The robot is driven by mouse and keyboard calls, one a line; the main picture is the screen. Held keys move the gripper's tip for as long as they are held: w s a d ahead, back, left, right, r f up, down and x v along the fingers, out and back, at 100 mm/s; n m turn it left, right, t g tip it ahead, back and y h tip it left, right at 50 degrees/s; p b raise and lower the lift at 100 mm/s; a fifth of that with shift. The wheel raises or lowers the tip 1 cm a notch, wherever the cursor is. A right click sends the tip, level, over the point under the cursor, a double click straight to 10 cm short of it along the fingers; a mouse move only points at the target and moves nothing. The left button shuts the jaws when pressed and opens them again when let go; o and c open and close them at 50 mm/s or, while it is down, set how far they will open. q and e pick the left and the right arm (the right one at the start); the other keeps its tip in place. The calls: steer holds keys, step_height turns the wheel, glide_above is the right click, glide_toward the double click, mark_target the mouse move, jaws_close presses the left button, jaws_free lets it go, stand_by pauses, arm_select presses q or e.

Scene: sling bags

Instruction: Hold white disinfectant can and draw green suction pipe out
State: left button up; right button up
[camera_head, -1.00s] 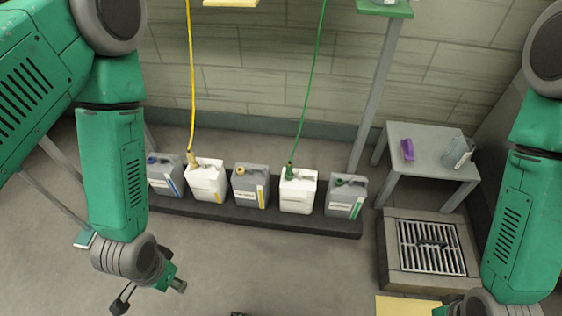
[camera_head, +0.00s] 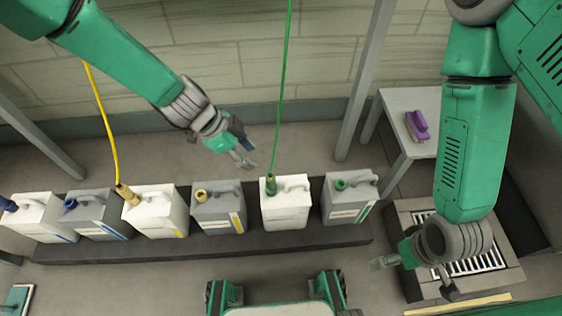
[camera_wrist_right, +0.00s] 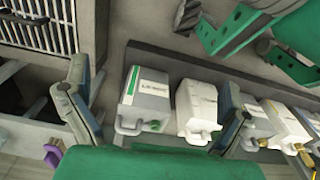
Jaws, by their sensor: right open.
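The white disinfectant can (camera_head: 287,208) stands upright in the row on the dark platform. The green suction pipe (camera_head: 280,95) hangs down to its green neck fitting (camera_head: 271,185). The can also shows in the right wrist view (camera_wrist_right: 196,106); I cannot make out the pipe there. My left gripper (camera_head: 243,150) is open and empty, above and left of this can, beside the pipe and apart from it. My right gripper (camera_head: 414,276) is open and empty, to the lower right of the can. In the right wrist view its fingers (camera_wrist_right: 155,78) frame the grey can.
A grey can with a green stripe (camera_head: 349,198) stands just right of the white can. A grey can with a yellow stripe (camera_head: 219,208) is on its left. Another white can (camera_head: 155,212) holds a yellow pipe (camera_head: 104,118). A grey table (camera_head: 405,165) and floor grate (camera_head: 487,262) lie right.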

steer(key=w+a+f+n+y, duration=0.2)
steer(key=w+a+f+n, duration=0.15)
steer(key=w+a, duration=0.35)
steer(key=r+n+h, duration=0.2)
steer(key=n, duration=1.2)
glide_above(303, 189)
steer(key=shift+s+g, duration=0.2)
steer(key=shift+g, duration=0.1)
step_height(303, 189, down, 14)
steer(key=shift+w+r, duration=0.1)
steer(key=shift+r, duration=0.05)
